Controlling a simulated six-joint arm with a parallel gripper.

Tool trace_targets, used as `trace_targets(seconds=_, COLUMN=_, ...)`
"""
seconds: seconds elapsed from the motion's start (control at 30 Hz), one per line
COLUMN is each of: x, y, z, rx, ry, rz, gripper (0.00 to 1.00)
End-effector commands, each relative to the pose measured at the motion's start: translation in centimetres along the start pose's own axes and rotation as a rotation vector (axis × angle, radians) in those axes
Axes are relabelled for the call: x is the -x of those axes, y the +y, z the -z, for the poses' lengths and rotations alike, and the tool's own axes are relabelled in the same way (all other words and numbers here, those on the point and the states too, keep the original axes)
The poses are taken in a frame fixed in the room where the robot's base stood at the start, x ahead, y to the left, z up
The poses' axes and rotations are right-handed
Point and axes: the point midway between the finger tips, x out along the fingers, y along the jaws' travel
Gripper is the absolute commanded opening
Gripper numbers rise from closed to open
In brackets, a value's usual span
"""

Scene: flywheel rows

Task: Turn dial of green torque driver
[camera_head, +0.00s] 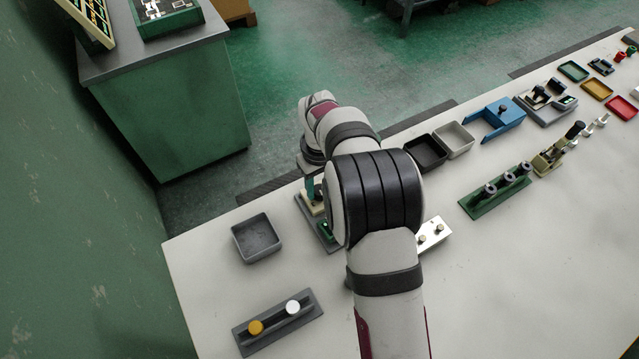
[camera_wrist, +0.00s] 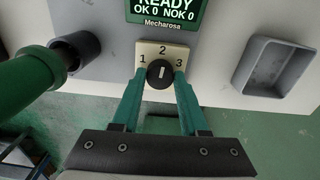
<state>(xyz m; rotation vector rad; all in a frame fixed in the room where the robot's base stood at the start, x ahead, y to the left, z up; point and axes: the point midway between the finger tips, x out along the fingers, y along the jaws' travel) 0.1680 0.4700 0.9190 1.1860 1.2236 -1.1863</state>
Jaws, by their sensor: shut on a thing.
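In the wrist view, a round black dial (camera_wrist: 160,73) with a white pointer mark sits on a beige plate (camera_wrist: 178,50) numbered 1, 2 and 3. The mark stands about upright, toward the 2. My gripper (camera_wrist: 159,79) has its teal fingers on both sides of the dial, shut on it. A green display (camera_wrist: 165,11) above reads READY, OK 0, NOK 0. A green cylindrical tool body (camera_wrist: 28,82), likely the torque driver, shows at the left, beside a dark round socket (camera_wrist: 76,48). In the head view my arm hides the dial and most of this station (camera_head: 328,232).
A grey tray (camera_head: 235,246) stands left of the station. A grey holder (camera_head: 243,343) with yellow and white knobs lies in front. A white plate with knobs (camera_head: 433,235) is to the right, with black (camera_head: 427,166) and grey trays behind. The table's front right is clear.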

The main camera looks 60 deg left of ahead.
Motion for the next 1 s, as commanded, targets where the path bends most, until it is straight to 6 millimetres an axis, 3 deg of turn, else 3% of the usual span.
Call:
trace_targets(seconds=0.6, x=0.04, y=0.0, z=0.0, rx=-0.577, ry=0.0, rz=0.0, gripper=0.0)
trace_targets(seconds=1.0, x=0.04, y=0.0, z=0.01, rx=-0.853, ry=0.0, rz=0.0, gripper=0.0)
